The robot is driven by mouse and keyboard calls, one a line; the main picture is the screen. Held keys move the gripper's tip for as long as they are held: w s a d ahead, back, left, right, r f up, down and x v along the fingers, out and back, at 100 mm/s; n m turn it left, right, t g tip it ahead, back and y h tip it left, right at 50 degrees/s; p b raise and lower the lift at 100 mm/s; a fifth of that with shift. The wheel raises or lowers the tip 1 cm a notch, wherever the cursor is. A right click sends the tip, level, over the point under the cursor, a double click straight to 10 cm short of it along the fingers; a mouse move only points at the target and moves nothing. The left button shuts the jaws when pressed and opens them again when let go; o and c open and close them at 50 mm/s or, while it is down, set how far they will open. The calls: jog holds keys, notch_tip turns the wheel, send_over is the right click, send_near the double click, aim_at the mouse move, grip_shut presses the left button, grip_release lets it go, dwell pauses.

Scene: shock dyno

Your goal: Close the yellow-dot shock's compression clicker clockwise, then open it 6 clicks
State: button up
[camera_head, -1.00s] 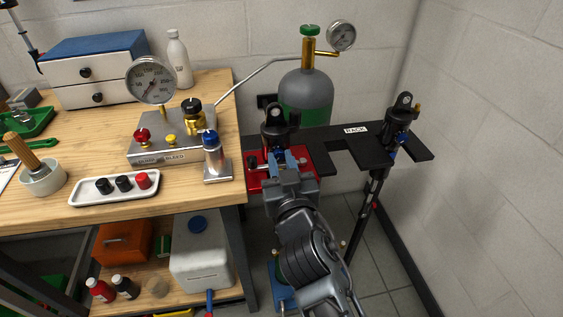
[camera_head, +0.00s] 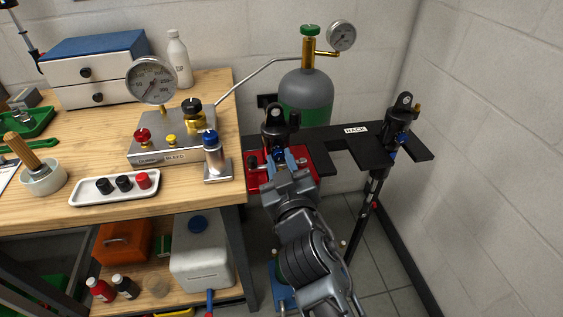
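A black shock (camera_head: 275,121) stands upright at the red fixture (camera_head: 254,184) beside the bench's right edge. A blue knob (camera_head: 280,154) shows low on its body, just beyond my fingertips. My gripper (camera_head: 284,163) points at this knob from the near side. The fingertips are at or very close to the knob; I cannot tell whether they grip it. A second black shock (camera_head: 399,122), with a blue part low on it, hangs in the black rack (camera_head: 345,157) at the right. I cannot make out a yellow dot on either shock. My wrist hides the lower part of the near shock.
A grey and green gas bottle (camera_head: 305,92) with a gauge stands behind the near shock. A bleed block (camera_head: 160,147), a blue-capped cylinder (camera_head: 212,158) and a white tray (camera_head: 113,187) of knobs are on the bench (camera_head: 60,218). A wall closes the right side.

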jog(key=o, duration=0.4)
jog(key=shift+b+v, duration=0.6)
jog(key=shift+v, duration=3.35)
